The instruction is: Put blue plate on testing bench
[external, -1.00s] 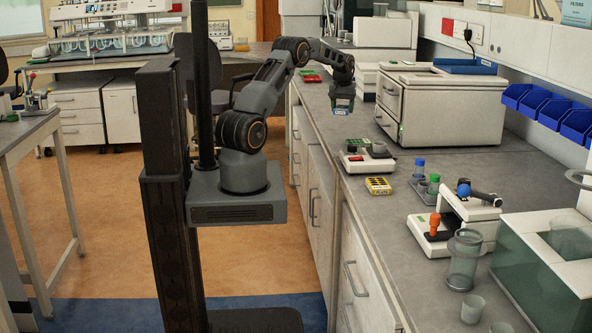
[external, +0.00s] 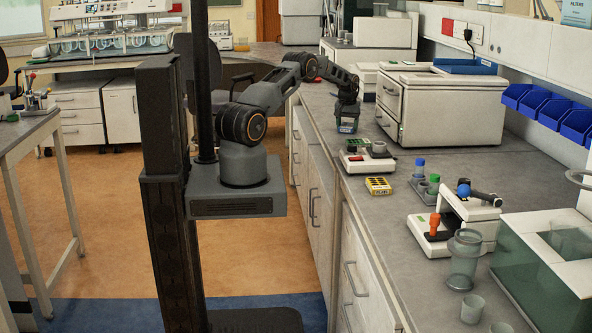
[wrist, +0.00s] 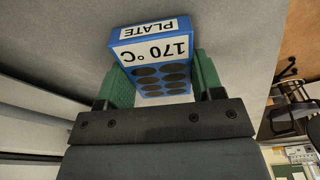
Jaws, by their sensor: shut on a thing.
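The blue plate (wrist: 150,50) is a small blue block with white labels reading "PLATE" and "170 °C" and dark round wells. My gripper (wrist: 163,86) is shut on it, with a green finger on each side. In the external view the plate (external: 347,127) hangs from my gripper (external: 347,119), low over the long grey lab bench (external: 352,215), behind the small white device. I cannot tell whether it touches the surface. No bench in view is marked as the testing bench.
A small white device (external: 352,164) and a yellow block (external: 378,186) lie in front of the plate. A large white machine (external: 455,105) stands to its right. A side table (external: 38,135) stands at the far left.

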